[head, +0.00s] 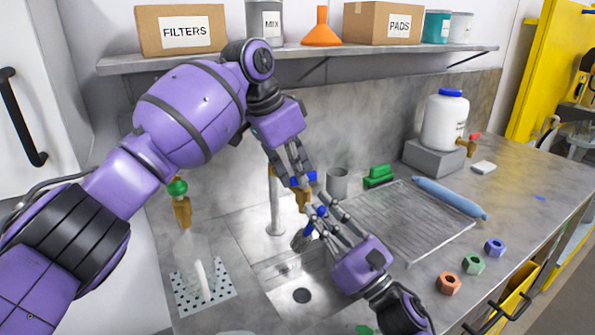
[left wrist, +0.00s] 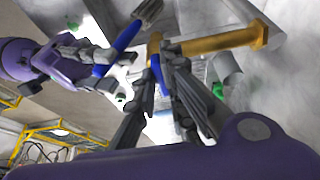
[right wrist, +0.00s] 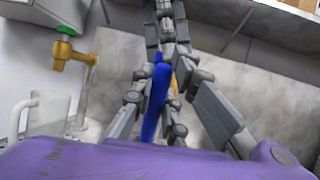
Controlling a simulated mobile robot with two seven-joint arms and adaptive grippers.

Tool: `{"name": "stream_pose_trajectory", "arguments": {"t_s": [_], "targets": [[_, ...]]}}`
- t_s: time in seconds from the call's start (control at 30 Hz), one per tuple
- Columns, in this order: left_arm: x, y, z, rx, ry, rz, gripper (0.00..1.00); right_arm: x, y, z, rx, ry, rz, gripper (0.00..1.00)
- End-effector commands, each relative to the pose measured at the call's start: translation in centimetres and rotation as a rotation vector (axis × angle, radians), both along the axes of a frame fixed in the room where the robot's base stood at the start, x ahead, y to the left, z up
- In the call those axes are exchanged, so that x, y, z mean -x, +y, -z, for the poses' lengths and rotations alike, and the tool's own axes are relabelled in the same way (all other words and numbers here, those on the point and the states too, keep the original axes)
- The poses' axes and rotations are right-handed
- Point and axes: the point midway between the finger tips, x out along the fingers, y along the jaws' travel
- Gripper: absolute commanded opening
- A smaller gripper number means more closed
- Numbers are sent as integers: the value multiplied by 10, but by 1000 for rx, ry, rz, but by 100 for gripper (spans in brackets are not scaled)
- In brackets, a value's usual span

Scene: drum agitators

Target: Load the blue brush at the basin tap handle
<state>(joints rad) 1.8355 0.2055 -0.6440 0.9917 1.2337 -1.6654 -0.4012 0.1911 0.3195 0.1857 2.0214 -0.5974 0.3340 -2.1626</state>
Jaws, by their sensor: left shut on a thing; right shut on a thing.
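The basin tap (head: 302,198) is a brass spout with a blue handle (head: 311,177) above the basin. My left gripper (head: 304,178) reaches down from above and is shut on the blue handle. In the left wrist view its fingers (left wrist: 163,78) close around the handle beside the brass spout (left wrist: 215,40). My right gripper (head: 326,222) is shut on the blue brush (head: 310,229), just below and close to the left gripper. The brush's grey bristle head (head: 300,243) hangs over the basin. In the right wrist view the blue brush handle (right wrist: 155,100) lies between the fingers.
The basin (head: 285,280) has a drain hole. A second brass tap with a green knob (head: 178,188) stands left. A drying rack (head: 410,222), a blue roller-like bar (head: 450,198), a grey cup (head: 338,182) and colored nuts (head: 472,264) lie right. A shelf (head: 300,55) runs above.

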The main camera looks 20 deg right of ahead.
Motion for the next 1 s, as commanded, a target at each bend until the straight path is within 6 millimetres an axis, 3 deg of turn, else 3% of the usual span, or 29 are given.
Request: {"name": "stream_pose_trajectory", "arguments": {"t_s": [0.13, 0.17, 0.3, 0.67, 1.0], "targets": [[0, 0, -1, 1, -3, 2, 0, 0, 0, 0, 0, -1, 0, 0], [0, 0, -1, 1, -3, 2, 14, 0, 0, 0, 0, -1, 0, 0], [0, 0, -1, 1, -3, 1, 29, 0, 0, 0, 0, -1, 0, 0], [0, 2, -6, 1, -2, -1, 29, 0, 0, 0, 0, 0, 0, 0], [3, 26, -66, 2, -5, -1, 29, 0, 0, 0, 0, -1, 0, 0]]}}
